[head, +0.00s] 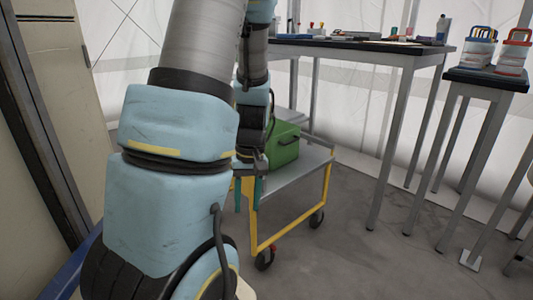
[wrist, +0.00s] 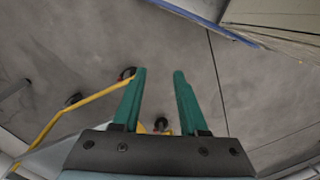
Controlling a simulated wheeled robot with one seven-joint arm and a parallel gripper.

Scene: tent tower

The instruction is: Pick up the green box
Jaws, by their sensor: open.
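The green box (head: 284,146) sits on top of the cart (head: 300,178) in the head view, with a dark handle on its right-hand face. Its left part is hidden behind my arm. My gripper (head: 248,203) hangs with its teal fingers pointing down, in front of and left of the box, by the near end of the cart. In the wrist view my gripper (wrist: 159,72) is open and empty, with the floor between its fingers. The green box does not show in the wrist view.
The cart has a yellow frame and black wheels; its yellow rail (wrist: 80,103) shows left of my fingers in the wrist view. A long dark-topped table (head: 360,45) with small items stands behind. A smaller stand (head: 487,79) holds two containers at right. Grey floor (head: 345,240) is clear.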

